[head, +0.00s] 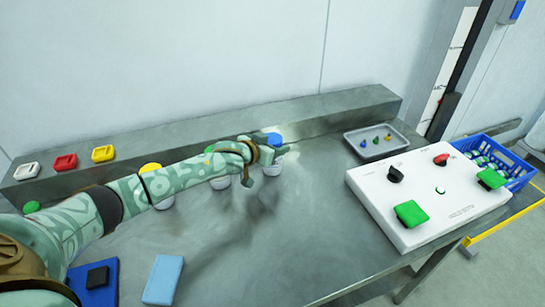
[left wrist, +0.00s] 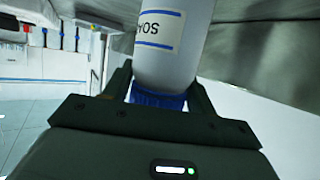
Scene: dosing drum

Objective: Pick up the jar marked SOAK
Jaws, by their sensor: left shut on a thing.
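The jar marked SOAK (left wrist: 172,45) shows close up in the left wrist view, upside down in the picture, with a white body and a blue lid (left wrist: 158,100). My left gripper (left wrist: 160,98) is shut on it at the lid. In the head view the blue lid (head: 274,139) shows at the end of my left arm, by the back ledge, with my left gripper (head: 266,156) around it. The wrist partly hides the jar there. I cannot tell whether its base touches the bench. My right gripper is not in view.
Other jars, one with a yellow lid (head: 150,168), stand partly behind my left arm. A grey tray (head: 352,143) holds small coloured pieces. A white control box (head: 374,204) and a blue crate (head: 526,172) are at right. A light blue block (head: 163,280) lies in front. The middle bench is clear.

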